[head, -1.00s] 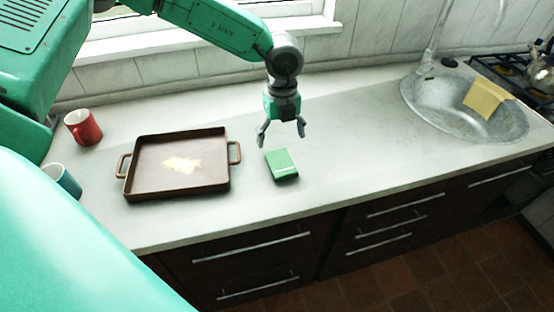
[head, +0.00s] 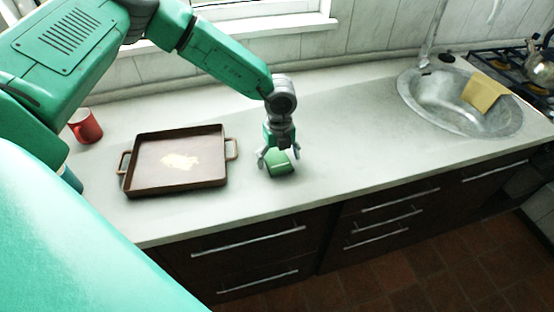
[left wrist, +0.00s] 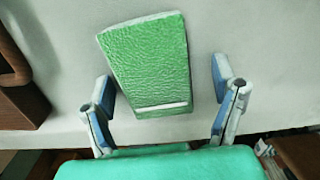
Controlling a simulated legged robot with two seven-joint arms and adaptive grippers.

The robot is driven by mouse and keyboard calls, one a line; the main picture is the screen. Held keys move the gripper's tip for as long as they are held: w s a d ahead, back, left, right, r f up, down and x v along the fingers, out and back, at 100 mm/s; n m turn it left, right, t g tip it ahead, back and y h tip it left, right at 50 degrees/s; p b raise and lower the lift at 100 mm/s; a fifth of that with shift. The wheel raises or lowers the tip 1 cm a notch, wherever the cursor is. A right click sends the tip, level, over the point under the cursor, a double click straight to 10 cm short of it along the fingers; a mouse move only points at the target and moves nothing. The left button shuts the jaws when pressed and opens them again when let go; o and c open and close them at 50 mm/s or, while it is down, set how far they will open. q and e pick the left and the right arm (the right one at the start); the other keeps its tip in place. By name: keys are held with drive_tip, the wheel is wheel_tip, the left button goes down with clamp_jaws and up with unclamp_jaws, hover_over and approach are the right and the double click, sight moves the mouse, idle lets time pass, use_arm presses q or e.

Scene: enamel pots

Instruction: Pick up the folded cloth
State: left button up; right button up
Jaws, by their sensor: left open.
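The folded cloth (head: 279,168) is a small green block-like bundle lying on the pale counter, right of the baking tray. In the left wrist view the folded cloth (left wrist: 150,62) shows a rough green top and a white stripe near its close end. My left gripper (head: 280,160) is low over it, pointing down, and hides part of it. In the left wrist view the fingers of my left gripper (left wrist: 163,82) are spread apart, with the cloth's near end between them and a gap on each side. My right gripper is not in view.
A brown two-handled tray (head: 142,187) stands left of the cloth. A red mug (head: 86,127) is further left, beside a mostly hidden teal mug (head: 70,178). A sink (head: 425,92) with a yellow cloth (head: 483,92) is at right. The counter (head: 350,130) between is clear.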

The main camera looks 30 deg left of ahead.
sight(275, 156)
use_arm(q)
drive_tip(key=shift+d+r, duration=0.1)
drive_tip(key=shift+d, duration=0.15)
drive_tip(key=c, duration=0.4)
drive_tip(key=shift+d, duration=0.1)
drive_tip(key=c, duration=0.7)
drive_tip(key=shift+s, duration=0.1)
drive_tip(key=shift+c, duration=0.8)
drive_tip(key=shift+s+a, duration=0.1)
drive_tip(key=shift+a, duration=0.9)
drive_tip(key=shift+a+r, duration=0.1)
drive_tip(key=r, duration=0.3)
drive_tip(key=d+r, duration=0.1)
drive_tip(key=r, duration=0.5)
drive_tip(key=shift+d+r+b, duration=0.25)
drive_tip(key=shift+b, duration=0.1)
drive_tip(key=shift+a, duration=0.45)
drive_tip(key=shift+o, duration=0.6)
drive_tip(key=shift+a, duration=0.1)
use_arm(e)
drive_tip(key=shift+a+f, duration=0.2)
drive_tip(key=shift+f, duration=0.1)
